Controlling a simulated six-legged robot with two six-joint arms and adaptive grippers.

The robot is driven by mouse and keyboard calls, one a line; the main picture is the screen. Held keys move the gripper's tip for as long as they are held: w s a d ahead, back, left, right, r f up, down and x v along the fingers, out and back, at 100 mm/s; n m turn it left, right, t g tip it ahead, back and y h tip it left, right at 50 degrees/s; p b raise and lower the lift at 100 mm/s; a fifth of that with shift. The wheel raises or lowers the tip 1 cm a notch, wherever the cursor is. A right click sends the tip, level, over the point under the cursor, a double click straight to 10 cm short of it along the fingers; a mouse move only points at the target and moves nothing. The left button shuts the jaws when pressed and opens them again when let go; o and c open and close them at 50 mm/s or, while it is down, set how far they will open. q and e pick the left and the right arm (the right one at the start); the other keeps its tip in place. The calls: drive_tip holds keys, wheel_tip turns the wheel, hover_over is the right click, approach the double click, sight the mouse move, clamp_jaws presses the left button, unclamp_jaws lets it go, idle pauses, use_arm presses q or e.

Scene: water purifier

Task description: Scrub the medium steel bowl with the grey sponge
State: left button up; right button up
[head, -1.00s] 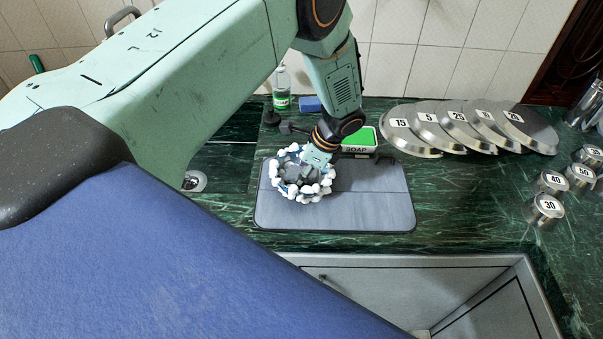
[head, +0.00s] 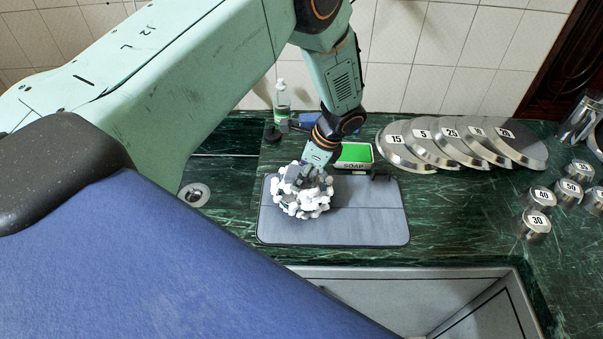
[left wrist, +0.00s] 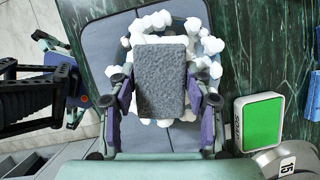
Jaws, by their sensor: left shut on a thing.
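The medium steel bowl is almost wholly hidden by white foam (head: 302,200) on a grey mat (head: 365,225); its size cannot be told. My left gripper (head: 308,178) reaches down over the foam from above. In the left wrist view my left gripper (left wrist: 160,92) is shut on the grey sponge (left wrist: 157,80), a flat rough block between its fingers. Foam clumps show around the sponge there. The sponge lies over the bowl's place, but whether it touches the bowl cannot be told.
A green soap block in its dish (head: 354,152) stands behind the mat. Numbered steel lids (head: 455,146) lie fanned at the back right, with small numbered steel weights (head: 533,223) at the right. A bottle (head: 282,100) stands at the back wall. A sink (head: 400,300) opens in front.

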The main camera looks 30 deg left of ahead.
use_arm(q)
drive_tip(key=shift+r+p, duration=1.4)
drive_tip(key=shift+r, duration=0.6)
drive_tip(key=shift+w+f, duration=0.1)
